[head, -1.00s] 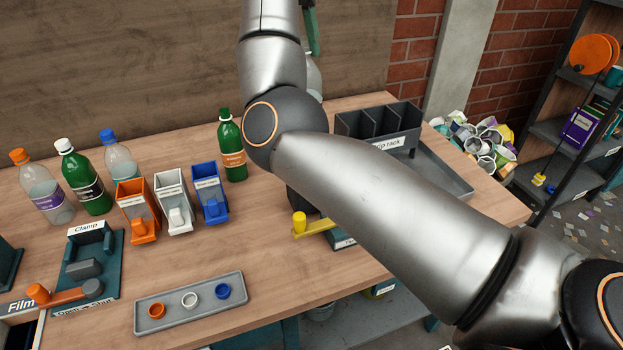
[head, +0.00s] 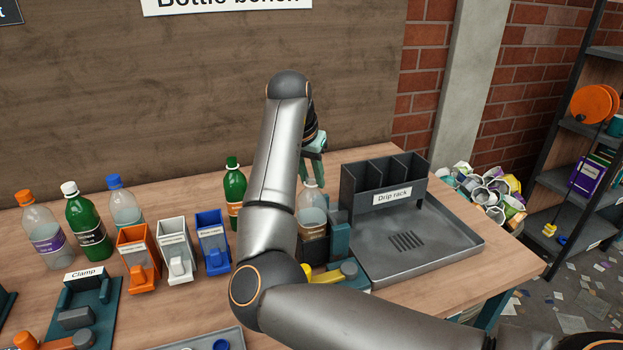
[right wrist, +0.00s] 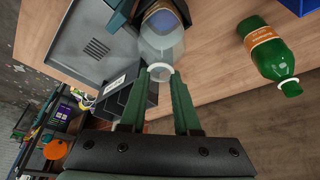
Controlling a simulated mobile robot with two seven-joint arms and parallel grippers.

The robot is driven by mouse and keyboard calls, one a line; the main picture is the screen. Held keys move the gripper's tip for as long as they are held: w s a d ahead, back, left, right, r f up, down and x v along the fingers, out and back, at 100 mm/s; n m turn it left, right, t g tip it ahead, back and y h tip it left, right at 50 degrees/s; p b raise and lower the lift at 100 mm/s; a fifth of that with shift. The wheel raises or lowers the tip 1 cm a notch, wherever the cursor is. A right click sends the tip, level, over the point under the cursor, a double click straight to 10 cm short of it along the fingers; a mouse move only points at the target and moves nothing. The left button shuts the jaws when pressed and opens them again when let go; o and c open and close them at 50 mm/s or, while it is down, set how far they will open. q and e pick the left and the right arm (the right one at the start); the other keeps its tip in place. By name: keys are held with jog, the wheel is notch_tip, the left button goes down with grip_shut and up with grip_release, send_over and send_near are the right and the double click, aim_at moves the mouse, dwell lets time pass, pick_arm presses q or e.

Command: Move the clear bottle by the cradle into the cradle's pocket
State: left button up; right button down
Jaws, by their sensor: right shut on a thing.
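The clear bottle (head: 312,215) stands upright with an amber label, partly behind my right arm in the head view. It also shows in the right wrist view (right wrist: 163,45). My right gripper (head: 314,160) is shut on its neck from above; in the right wrist view the green fingertips (right wrist: 160,75) pinch the pale neck ring. The dark teal cradle (head: 340,243) is around or right beside the bottle's lower part, with a yellow lever in front. My arm hides much of the cradle, so I cannot tell whether the base rests in the pocket. My left gripper is not in view.
The drip rack (head: 390,187) and its grey tray (head: 425,250) stand close on the right. A green bottle (head: 234,190) stands just left of my arm. Orange, white and blue dispensers (head: 212,243), more bottles and a clamp (head: 82,305) are farther left.

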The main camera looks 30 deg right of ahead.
jog(key=shift+f, duration=0.3)
jog(key=c, duration=0.6)
grip_release()
jog(key=shift+f, duration=0.1)
jog(key=shift+c, duration=0.2)
jog(key=shift+r, duration=0.2)
jog(key=p+v, duration=0.1)
jog(key=v, duration=1.1)
jog(key=shift+p, duration=0.35)
